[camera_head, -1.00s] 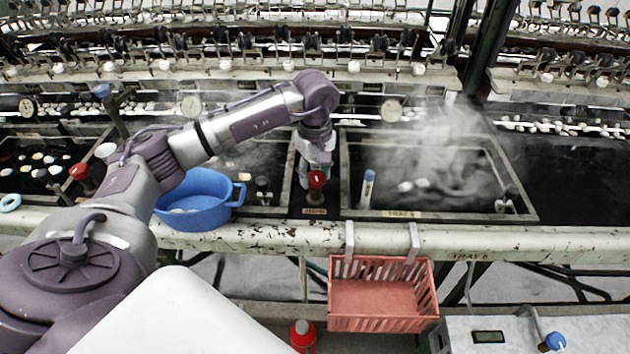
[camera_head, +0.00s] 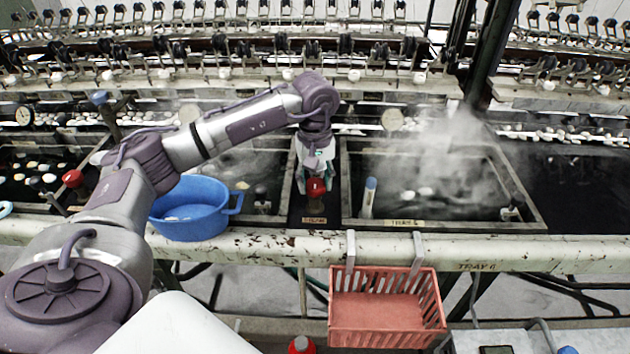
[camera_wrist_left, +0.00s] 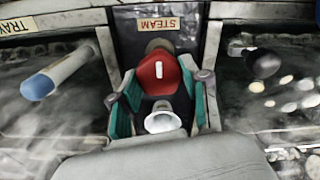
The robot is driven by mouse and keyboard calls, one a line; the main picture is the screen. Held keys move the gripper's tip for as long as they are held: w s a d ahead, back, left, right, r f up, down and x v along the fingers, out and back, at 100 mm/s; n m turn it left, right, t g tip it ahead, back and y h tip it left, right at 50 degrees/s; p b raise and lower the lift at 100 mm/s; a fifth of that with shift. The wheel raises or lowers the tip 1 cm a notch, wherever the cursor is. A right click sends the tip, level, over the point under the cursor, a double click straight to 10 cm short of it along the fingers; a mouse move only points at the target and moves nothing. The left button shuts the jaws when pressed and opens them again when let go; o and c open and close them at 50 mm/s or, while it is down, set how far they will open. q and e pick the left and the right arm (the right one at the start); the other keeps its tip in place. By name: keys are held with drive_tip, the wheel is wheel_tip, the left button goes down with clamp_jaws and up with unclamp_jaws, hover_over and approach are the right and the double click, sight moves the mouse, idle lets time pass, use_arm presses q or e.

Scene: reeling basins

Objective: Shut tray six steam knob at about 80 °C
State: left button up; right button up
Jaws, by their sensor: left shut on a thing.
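The red steam knob (camera_head: 316,187) stands on a dark panel between two basins, above a small "STEAM" label (camera_head: 314,219). My left gripper (camera_head: 315,172) reaches down over it from behind, shut on it. In the left wrist view, the red knob (camera_wrist_left: 158,75) with a white mark sits between the two green-padded fingers. The tray six basin (camera_head: 440,185) lies just right of the knob, with a "TRAY 6" label (camera_head: 405,223) on its front edge, and steam rises from it. A blue-capped thermometer-like stick (camera_head: 369,197) stands in its left front corner; no reading is legible. My right gripper is not in view.
A blue basin (camera_head: 190,207) sits on the front rail left of the knob. A red basket (camera_head: 387,305) hangs from the rail. A white dial (camera_head: 392,119) is behind the tray.

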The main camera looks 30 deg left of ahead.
sight(315, 183)
use_arm(q)
drive_tip(key=shift+r, duration=0.1)
drive_tip(key=o, duration=1.1)
drive_tip(key=shift+o, duration=0.2)
wheel_tip(315, 183, up, 12)
